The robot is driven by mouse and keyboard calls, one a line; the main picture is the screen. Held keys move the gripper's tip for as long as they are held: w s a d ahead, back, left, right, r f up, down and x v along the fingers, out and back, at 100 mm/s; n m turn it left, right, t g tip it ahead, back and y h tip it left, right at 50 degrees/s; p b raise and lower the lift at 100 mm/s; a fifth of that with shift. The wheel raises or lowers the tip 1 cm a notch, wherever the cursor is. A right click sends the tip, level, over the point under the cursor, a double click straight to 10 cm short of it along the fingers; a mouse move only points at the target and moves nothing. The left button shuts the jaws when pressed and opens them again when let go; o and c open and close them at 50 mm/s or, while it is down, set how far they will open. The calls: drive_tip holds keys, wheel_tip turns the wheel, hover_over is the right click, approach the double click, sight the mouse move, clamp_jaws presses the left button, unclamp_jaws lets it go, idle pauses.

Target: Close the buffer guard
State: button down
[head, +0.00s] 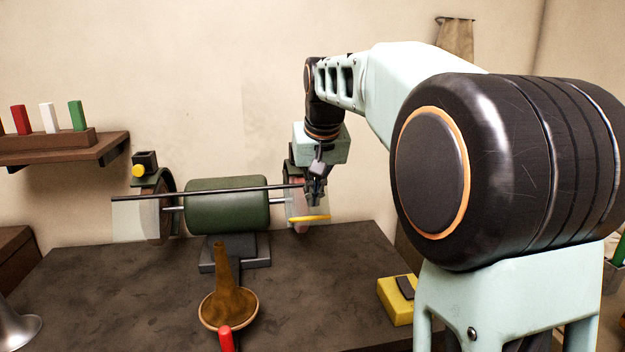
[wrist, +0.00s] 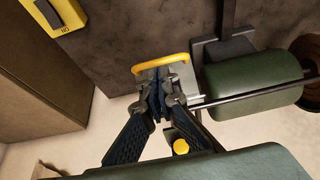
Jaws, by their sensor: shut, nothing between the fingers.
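The buffer (head: 227,206) has a green motor body with a wheel at each end, on a dark bench. At its right end is a clear guard pane with a yellow handle bar (head: 310,218); the handle also shows in the wrist view (wrist: 160,62). The pane hangs by the right wheel, which is partly hidden. My gripper (head: 316,197) is at this right end, just above the handle. In the wrist view my gripper's fingertips (wrist: 160,92) are together, empty, and overlap the pane close behind the handle. I cannot tell whether they touch it.
A thin dark rod (head: 205,192) runs along the buffer. A clear pane (head: 128,220) hangs at the left wheel. A brass horn bell (head: 228,305) stands in front, with a yellow switch box (head: 395,302) to the right. The bench between them is clear.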

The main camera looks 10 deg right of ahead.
sight(311, 217)
drive_tip(key=x, duration=0.5)
drive_tip(key=shift+b, duration=0.3)
drive_tip(key=shift+f+t+b, duration=0.25)
drive_tip(key=shift+t+b, duration=0.05)
drive_tip(key=shift+b, duration=0.4)
drive_tip(key=shift+f+b, duration=0.25)
drive_tip(key=shift+b, duration=0.7)
drive_tip(key=f+t+b, duration=0.1)
drive_tip(key=t+b, duration=0.1)
drive_tip(key=b, duration=0.4)
drive_tip(key=w+f+t+b, duration=0.1)
drive_tip(key=f+t+b, duration=0.1)
drive_tip(key=b, duration=0.4)
drive_tip(key=shift+w+f, duration=0.15)
drive_tip(key=shift+w, duration=0.1)
drive_tip(key=shift+w+f+t+b, duration=0.1)
drive_tip(key=shift+w+t+b, duration=0.2)
drive_tip(key=shift+b, duration=0.3)
drive_tip(key=shift+w+f, duration=0.1)
drive_tip(key=shift+w, duration=0.05)
